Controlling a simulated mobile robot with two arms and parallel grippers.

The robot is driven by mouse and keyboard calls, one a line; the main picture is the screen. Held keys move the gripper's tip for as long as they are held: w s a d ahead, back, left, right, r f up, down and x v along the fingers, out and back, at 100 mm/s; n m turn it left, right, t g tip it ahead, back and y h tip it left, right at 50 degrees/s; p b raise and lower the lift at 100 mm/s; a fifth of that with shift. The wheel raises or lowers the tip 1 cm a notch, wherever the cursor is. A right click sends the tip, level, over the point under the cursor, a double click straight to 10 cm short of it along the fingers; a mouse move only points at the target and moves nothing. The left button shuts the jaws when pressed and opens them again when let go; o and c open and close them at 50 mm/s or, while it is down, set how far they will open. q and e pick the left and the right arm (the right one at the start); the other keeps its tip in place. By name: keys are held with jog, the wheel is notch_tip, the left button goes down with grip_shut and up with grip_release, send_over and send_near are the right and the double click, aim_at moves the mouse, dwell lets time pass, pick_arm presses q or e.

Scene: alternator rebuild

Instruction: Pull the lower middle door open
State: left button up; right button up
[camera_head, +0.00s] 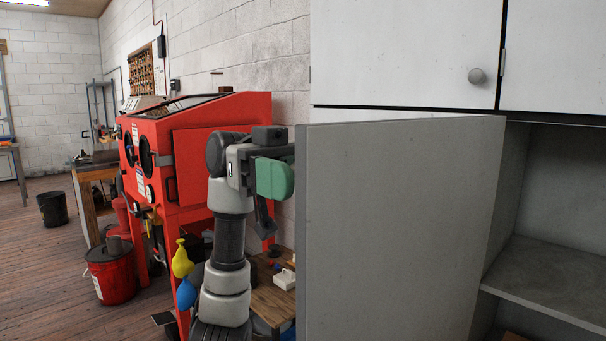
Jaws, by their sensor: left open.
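The lower middle door (400,230) is a plain grey panel. It stands swung out from the cabinet, and shelf space shows to its right. No handle shows on the face I see. My left gripper (265,215) is at the left of the door, beyond a green wrist part. Its dark finger points down, and part of the hand lies near or behind the door's left edge. It is open, with nothing seen in it. I cannot tell whether it touches the door. My right gripper is not in view.
Upper white doors, one with a round knob (477,75), are shut above. A grey shelf (555,275) is inside the cabinet at right. A red blasting cabinet (220,115) stands behind my left arm. A red bucket (112,275) and black bin (52,208) stand on the floor at left.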

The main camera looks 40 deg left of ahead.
pick_arm(q)
jog(key=w+a, duration=0.1)
jog(key=a, duration=0.9)
jog(key=shift+w+a+b, duration=0.2)
jog(key=shift+a+b, duration=0.2)
jog(key=shift+b, duration=0.05)
